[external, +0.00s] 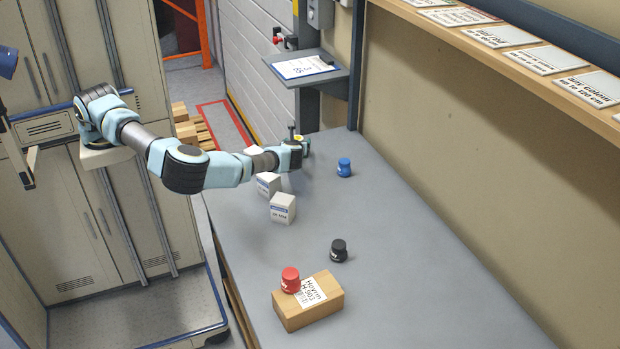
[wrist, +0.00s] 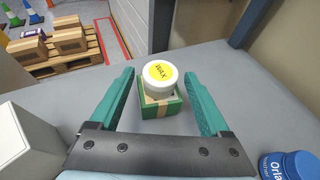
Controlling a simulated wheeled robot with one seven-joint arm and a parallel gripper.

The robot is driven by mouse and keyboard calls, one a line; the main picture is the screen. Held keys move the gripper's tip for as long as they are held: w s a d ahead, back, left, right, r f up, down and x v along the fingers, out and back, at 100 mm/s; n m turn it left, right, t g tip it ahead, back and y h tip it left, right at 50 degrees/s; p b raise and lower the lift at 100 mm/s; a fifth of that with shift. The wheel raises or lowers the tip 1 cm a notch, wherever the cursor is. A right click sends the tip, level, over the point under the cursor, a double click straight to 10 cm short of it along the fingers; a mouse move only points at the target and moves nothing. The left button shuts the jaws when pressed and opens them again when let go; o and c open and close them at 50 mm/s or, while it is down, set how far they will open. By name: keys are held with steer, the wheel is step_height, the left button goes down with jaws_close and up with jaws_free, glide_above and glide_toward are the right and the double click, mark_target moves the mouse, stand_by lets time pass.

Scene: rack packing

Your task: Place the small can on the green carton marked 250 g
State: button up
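A small white can with a yellow lid reading WAX (wrist: 160,75) stands upright on a green carton (wrist: 148,106) with a tan tape band. No 250 g marking is readable on the carton. My gripper (wrist: 158,88) is open, with one teal finger on each side of the can and visible gaps between. In the external view, my gripper (external: 301,143) is at the far end of the grey table and mostly hides the can and carton. Other small containers are blue (external: 344,167), black (external: 339,250) and red (external: 290,280).
White boxes (external: 283,208) stand near the table's left edge, one close to my gripper. The red container sits on a brown box (external: 325,311) at the front. A post with a clipboard shelf (external: 306,67) rises behind. The table's right side (external: 420,270) is clear.

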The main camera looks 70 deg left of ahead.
steer(key=shift+r, duration=0.15)
steer(key=b+v, duration=0.3)
steer(key=v, duration=0.9)
